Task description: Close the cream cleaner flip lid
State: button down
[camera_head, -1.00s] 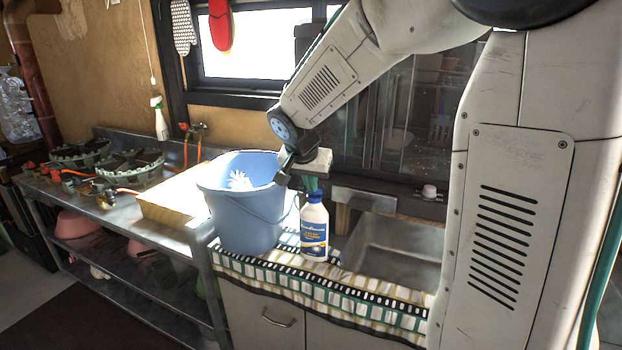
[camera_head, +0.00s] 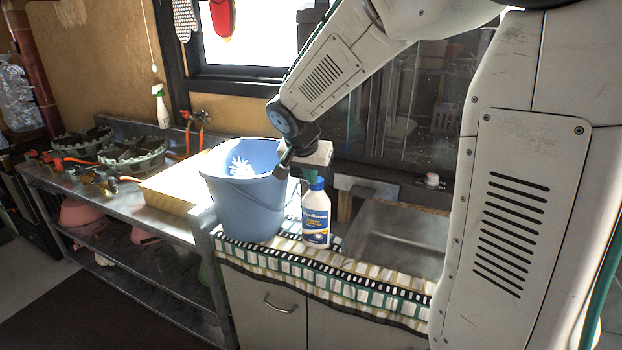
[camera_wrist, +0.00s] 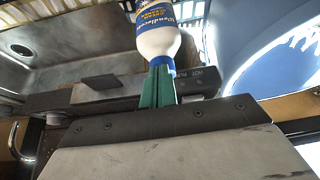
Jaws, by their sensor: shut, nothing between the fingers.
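The cream cleaner is a white bottle (camera_head: 316,216) with a blue label and a blue cap (camera_head: 317,184). It stands upright on the patterned cloth beside the sink. My gripper (camera_head: 310,178) points down at the cap from above, its green fingers shut and empty. In the wrist view the green fingers (camera_wrist: 158,90) overlap the blue cap of the bottle (camera_wrist: 157,38) and hide much of it. The tips look touching or very near the cap. I cannot tell how the flip lid stands.
The metal sink (camera_head: 395,238) is on the right.

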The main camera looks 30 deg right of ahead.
jog(key=s+a+f+v, duration=0.1)
jog(key=v, duration=1.3)
jog(key=s+a+f+n+y, duration=0.1)
jog(key=s+f+n, duration=0.1)
jog(key=s, duration=0.6)
jog(key=s+a+f+n+g+y, duration=0.1)
jog(key=s+f+n, duration=0.2)
jog(key=s, duration=0.5)
jog(key=s+a+f+n+g+y, duration=0.1)
jog(key=s+a+f+n+y, duration=0.1)
jog(key=s+n, duration=0.3)
jog(key=s, duration=0.4)
jog(key=shift+f, duration=0.4)
